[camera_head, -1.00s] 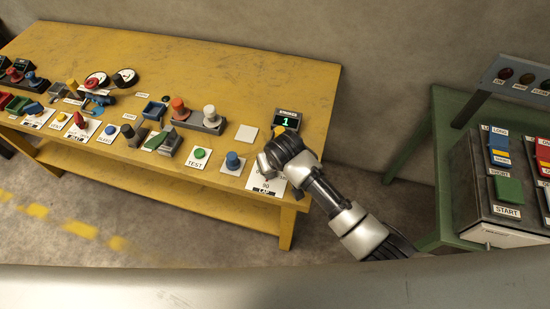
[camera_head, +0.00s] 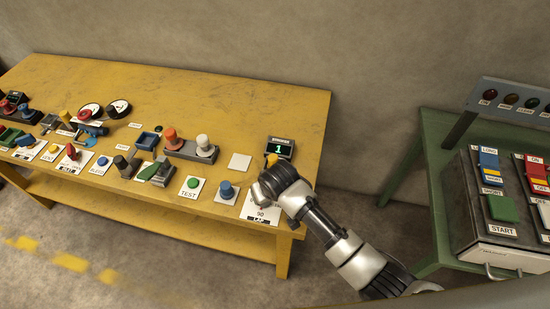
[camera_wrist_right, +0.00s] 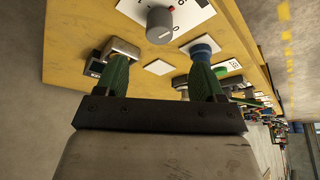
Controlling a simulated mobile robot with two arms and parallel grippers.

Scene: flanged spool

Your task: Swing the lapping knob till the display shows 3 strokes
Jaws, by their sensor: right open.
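The lapping knob (camera_wrist_right: 160,24) is a grey round knob with a white pointer line, on a white printed plate (camera_wrist_right: 196,10) in the right wrist view. In the head view the plate marked LAP (camera_head: 262,214) shows at the table's front right, and my right gripper hides the knob. The small strokes display (camera_head: 280,149) behind it reads 1 in green. My right gripper (camera_wrist_right: 161,72) is open and empty, with green fingers. The knob lies beyond the fingertips, not between them. The right gripper also shows above the plate in the head view (camera_head: 264,189). My left gripper is out of view.
A blue button (camera_head: 226,190) and a green TEST button (camera_head: 192,182) sit left of the plate. A blank white square (camera_head: 240,162) lies behind them. Several other controls line the yellow table (camera_head: 230,102). A green stand with a switch box (camera_head: 478,219) is at right.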

